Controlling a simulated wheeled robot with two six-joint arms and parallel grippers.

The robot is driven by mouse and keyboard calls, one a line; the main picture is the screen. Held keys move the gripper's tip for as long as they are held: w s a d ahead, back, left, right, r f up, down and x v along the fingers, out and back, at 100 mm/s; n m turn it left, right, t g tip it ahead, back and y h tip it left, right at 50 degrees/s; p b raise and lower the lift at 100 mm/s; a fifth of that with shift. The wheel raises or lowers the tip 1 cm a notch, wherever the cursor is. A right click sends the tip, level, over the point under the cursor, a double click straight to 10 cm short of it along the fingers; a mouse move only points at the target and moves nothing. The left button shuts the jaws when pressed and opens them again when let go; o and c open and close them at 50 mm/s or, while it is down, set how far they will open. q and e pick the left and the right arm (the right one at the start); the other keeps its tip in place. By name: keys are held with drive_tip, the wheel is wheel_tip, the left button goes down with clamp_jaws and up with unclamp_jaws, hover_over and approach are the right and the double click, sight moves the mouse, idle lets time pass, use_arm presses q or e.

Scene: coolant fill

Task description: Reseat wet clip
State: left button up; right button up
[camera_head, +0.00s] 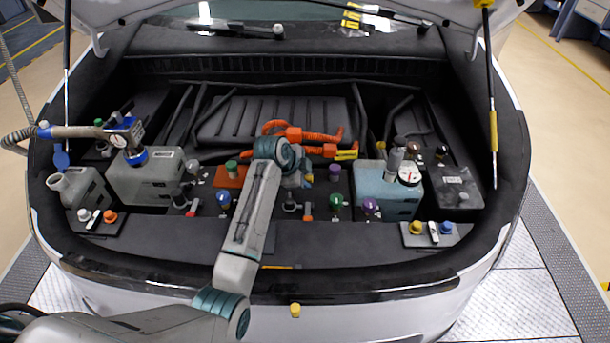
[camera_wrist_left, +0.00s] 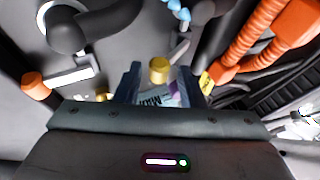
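My left gripper (camera_head: 298,180) is over the middle of the engine bay, near the orange hoses, partly hidden by its own wrist. In the left wrist view its two dark fingers (camera_wrist_left: 162,88) stand apart. A yellow cap (camera_wrist_left: 159,70) and a clear, labelled piece (camera_wrist_left: 160,95) show in the gap; I cannot tell whether the fingers touch them. White clips lie on the left plate (camera_head: 97,216) and the right plate (camera_head: 434,232). A pale bar-shaped piece (camera_wrist_left: 70,77) lies beside an orange knob (camera_wrist_left: 35,86). I cannot tell which clip is wet. My right gripper is not in view.
A grey tank with a gauge (camera_head: 145,180) stands at the left. A blue-filled tank (camera_head: 386,195) stands at the right. Several coloured caps and valves crowd the middle. Orange hoses (camera_head: 300,135) run behind my wrist. The front ledge (camera_head: 340,245) is mostly clear.

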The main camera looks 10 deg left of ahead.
use_arm(q)
clamp_jaws()
